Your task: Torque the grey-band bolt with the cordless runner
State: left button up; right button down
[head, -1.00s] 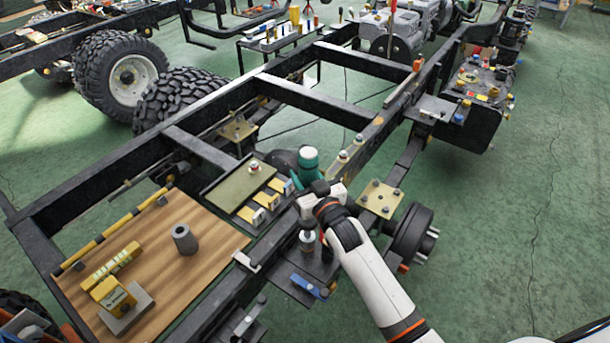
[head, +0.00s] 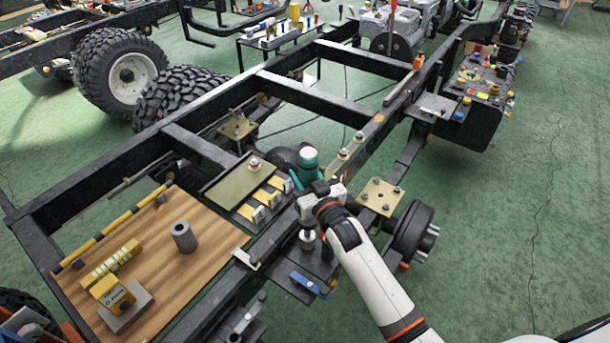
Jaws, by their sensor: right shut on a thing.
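The cordless runner (head: 307,161) shows as a teal tool body at the frame rail, with its upper end standing above my right gripper. My right gripper (head: 315,201) is shut on it; the wrist and jaws hide much of the tool's lower part. Just below the gripper, a silvery round piece (head: 307,236) stands over a dark bracket; I cannot tell whether it is the runner's socket or a bolt head. No grey band can be made out on any bolt at this size. My left gripper is not in view.
A tan plate with several bolts (head: 380,196) lies right of the gripper, above a wheel hub (head: 413,229). An olive tray (head: 240,182) with yellow-marked blocks lies left. A wooden board (head: 205,250) carries a grey cylinder (head: 184,237) and a yellow device (head: 112,293).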

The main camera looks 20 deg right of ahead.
jog(key=shift+s+f+b, duration=0.1)
jog(key=shift+f+b, duration=0.4)
jog(key=shift+f, duration=0.1)
dwell(1.1)
jog(key=shift+f, duration=0.25)
dwell(0.8)
jog(key=shift+p, duration=0.4)
jog(key=shift+r, duration=0.2)
dwell(0.8)
jog(key=shift+r+p, duration=0.5)
jog(key=shift+p, duration=0.2)
jog(key=shift+r+p, duration=0.6)
jog(key=shift+r, duration=0.25)
jog(key=shift+r+p, duration=0.35)
